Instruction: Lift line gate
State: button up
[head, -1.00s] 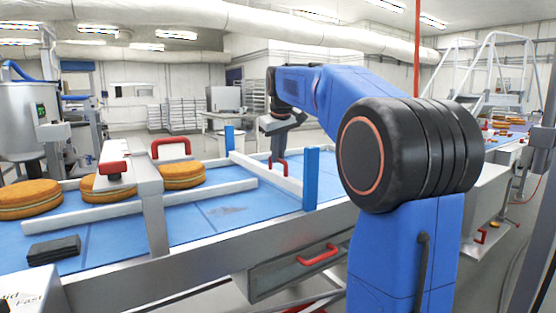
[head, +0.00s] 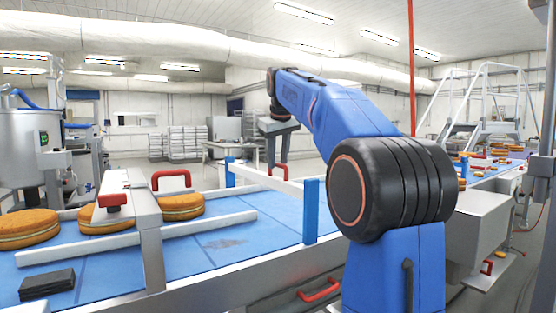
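The line gate (head: 262,178) is a white bar across the blue belt, between two blue posts (head: 311,211). It sits near the post tops, and the belt shows below it. A red loop handle (head: 279,172) stands on the bar. My gripper (head: 271,160) points down at the handle and appears shut on it; the fingertips are small and partly hidden.
Several orange-brown filled rounds (head: 27,229) sit on the blue belt (head: 225,246) at left, behind a white guide rail (head: 135,238). A metal bridge with a red knob (head: 116,199) spans the belt. A dark block (head: 47,284) lies at front left.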

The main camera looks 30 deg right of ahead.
jog(key=shift+r, duration=0.1)
jog(key=v, duration=1.7)
jog(key=shift+s, duration=0.1)
jog(key=s+a+f, duration=0.5)
jog(key=s+f, duration=0.5)
jog(key=f, duration=0.7)
jog(key=s+a+f+y, duration=0.1)
jog(key=s+a+f, duration=0.4)
jog(key=s+f, duration=0.6)
jog(key=s+a+f+y, duration=0.1)
jog(key=s+a+f, duration=0.4)
jog(key=s+f, duration=0.6)
notch_tip(320, 180, down, 14)
jog(key=shift+a+r+m, duration=0.1)
jog(key=shift+a+m, duration=0.3)
